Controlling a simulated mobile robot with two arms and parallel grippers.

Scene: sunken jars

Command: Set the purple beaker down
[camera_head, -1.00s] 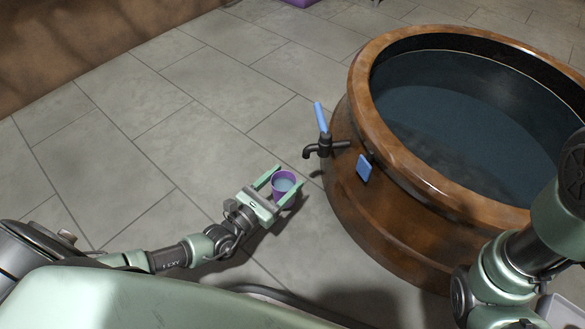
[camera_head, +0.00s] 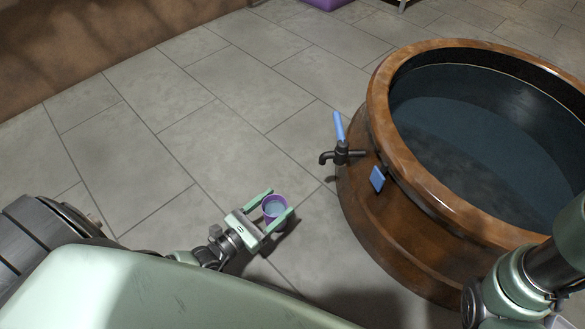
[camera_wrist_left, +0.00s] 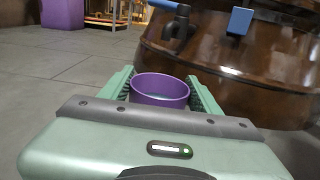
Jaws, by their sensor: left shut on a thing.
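The purple beaker (camera_head: 274,210) is upright between the fingers of my left gripper (camera_head: 272,206), which is shut on it. Pale bluish contents show inside it in the head view. In the left wrist view the beaker (camera_wrist_left: 160,90) stands between the two green fingers, its rim above the gripper body. Its base is hidden there, and I cannot tell how high it is above the floor. My right arm shows at the lower right of the head view, but its gripper is out of frame.
A large brown jar (camera_head: 400,200) filled with dark water stands to the right, with a tap (camera_head: 340,155) with a blue handle and a blue tag (camera_head: 377,179) on its side. The tiled floor (camera_head: 190,140) to the left is clear. A purple block (camera_wrist_left: 63,12) is far back.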

